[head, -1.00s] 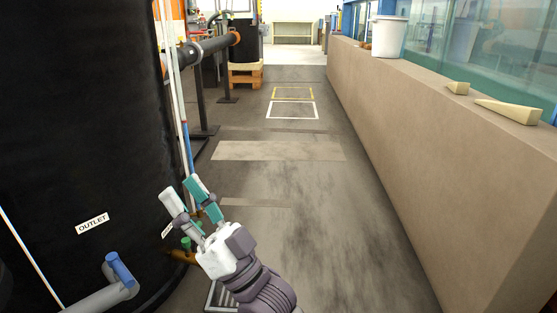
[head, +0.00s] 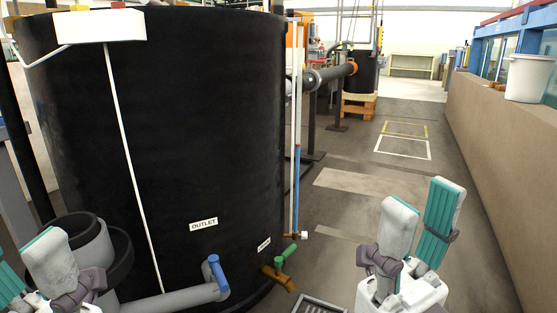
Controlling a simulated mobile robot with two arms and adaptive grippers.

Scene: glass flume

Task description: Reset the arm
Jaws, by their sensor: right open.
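My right gripper (head: 426,198) is at the lower right of the head view, its two pale fingers with teal pads pointing up and spread apart. Nothing is between them. It is over the floor, to the right of the black tank. My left gripper (head: 24,258) is at the lower left corner, partly cut off by the frame edge. Its fingers stand apart with no object seen between them. It is in front of the tank's left side, near a grey pipe fitting.
The large black tank (head: 170,140) fills the left. A grey outlet pipe with a blue-handled valve (head: 217,272) and a brass tap with a green handle (head: 284,256) stick out low. A beige wall (head: 480,150) with a white bucket (head: 528,78) runs along the right. The aisle floor (head: 385,185) between is clear.

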